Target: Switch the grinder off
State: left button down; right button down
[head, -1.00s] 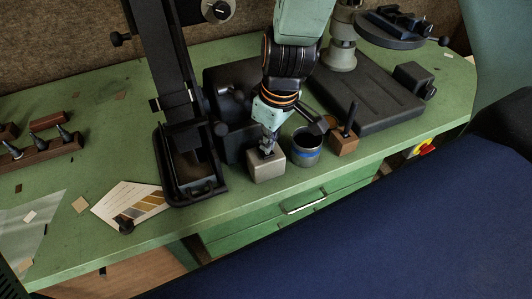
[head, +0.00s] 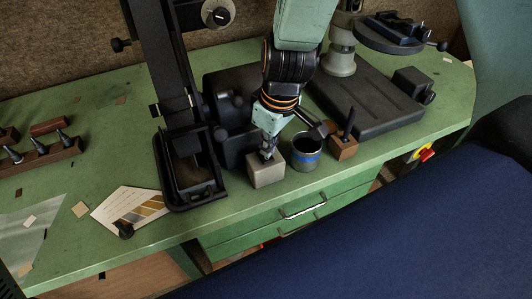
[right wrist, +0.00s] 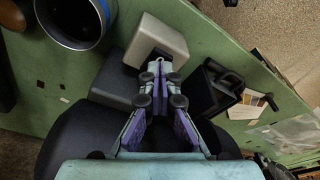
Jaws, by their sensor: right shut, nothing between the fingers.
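The grinder (head: 172,75) looks to be the tall black machine at the left of the bench, with a black tray at its foot. A small grey box (head: 266,174) stands at the bench's front edge beside it. Whether this box carries the grinder's switch I cannot tell. My right gripper (head: 268,153) is shut and empty, pointing down at the box's top. In the right wrist view the shut fingertips (right wrist: 160,65) are close to the grey box (right wrist: 158,38), with a small metal piece by the tips. Contact is unclear. My left gripper is out of view.
A blue-banded metal cup (head: 306,152) and a wooden block (head: 343,148) with a black peg stand right of the box. A red knob on yellow (head: 425,154) sits under the bench edge at right. A card (head: 125,210) lies at left.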

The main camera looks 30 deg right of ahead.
jog(key=shift+w+a+f, duration=0.1)
jog(key=shift+w, duration=0.1)
jog(key=shift+s+f+b, duration=0.2)
jog(key=shift+b, duration=0.1)
jog(key=shift+w+f, duration=0.15)
jog(key=shift+f, duration=0.1)
dwell(0.3)
jog(key=shift+f+b, duration=0.1)
jog(key=shift+b, duration=0.25)
